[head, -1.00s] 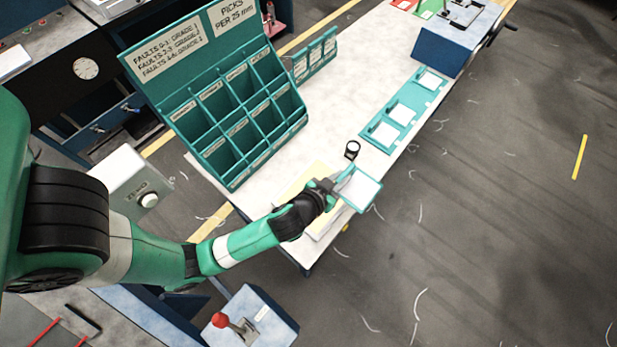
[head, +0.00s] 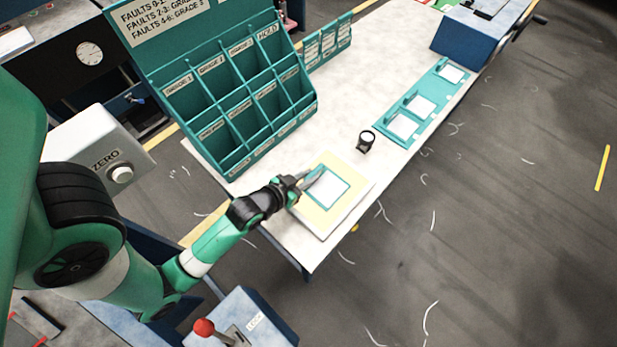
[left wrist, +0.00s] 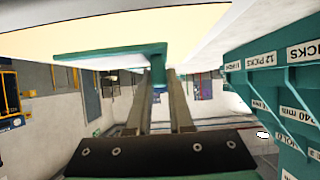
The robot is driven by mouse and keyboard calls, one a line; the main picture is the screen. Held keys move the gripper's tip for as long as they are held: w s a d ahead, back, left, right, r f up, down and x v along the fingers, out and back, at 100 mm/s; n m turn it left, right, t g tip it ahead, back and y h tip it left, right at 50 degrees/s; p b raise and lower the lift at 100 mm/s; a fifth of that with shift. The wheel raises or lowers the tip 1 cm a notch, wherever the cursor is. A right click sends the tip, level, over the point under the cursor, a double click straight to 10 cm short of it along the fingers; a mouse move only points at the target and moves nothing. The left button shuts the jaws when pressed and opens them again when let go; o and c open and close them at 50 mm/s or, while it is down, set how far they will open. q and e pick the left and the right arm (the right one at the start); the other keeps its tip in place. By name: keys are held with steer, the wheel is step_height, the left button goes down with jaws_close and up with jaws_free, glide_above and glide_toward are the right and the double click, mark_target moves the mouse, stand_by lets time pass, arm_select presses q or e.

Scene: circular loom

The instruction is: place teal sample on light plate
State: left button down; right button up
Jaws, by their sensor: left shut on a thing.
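The teal sample (head: 327,188), a flat white square with a teal rim and an upright teal tab, is over the pale yellow light plate (head: 318,219). In the left wrist view the sample (left wrist: 110,54) lies close along the plate's pale face (left wrist: 110,22); I cannot tell whether they touch. My left gripper (head: 304,181) comes in from the left of the plate. Its fingers (left wrist: 160,105) are shut on the sample's tab. The gripper hides a small part of the sample's left side. My right gripper is not in view.
A small black magnifier (head: 365,142) stands beyond the plate. A teal strip (head: 408,138) with several white squares lies along the table's right edge. A teal pigeonhole rack (head: 238,170) stands at the left. The white tabletop (head: 345,95) between them is mostly clear.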

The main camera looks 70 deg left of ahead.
arm_select(q)
steer(key=shift+r, duration=0.1)
steer(key=c, duration=0.8)
jaws_free()
steer(key=shift+s+d+r, duration=0.1)
steer(key=shift+s+r, duration=0.05)
steer(key=p+v, duration=0.1)
steer(key=v, duration=1)
steer(key=shift+s+r+p, duration=0.1)
steer(key=shift+s+p, duration=0.15)
steer(key=shift+p, duration=0.15)
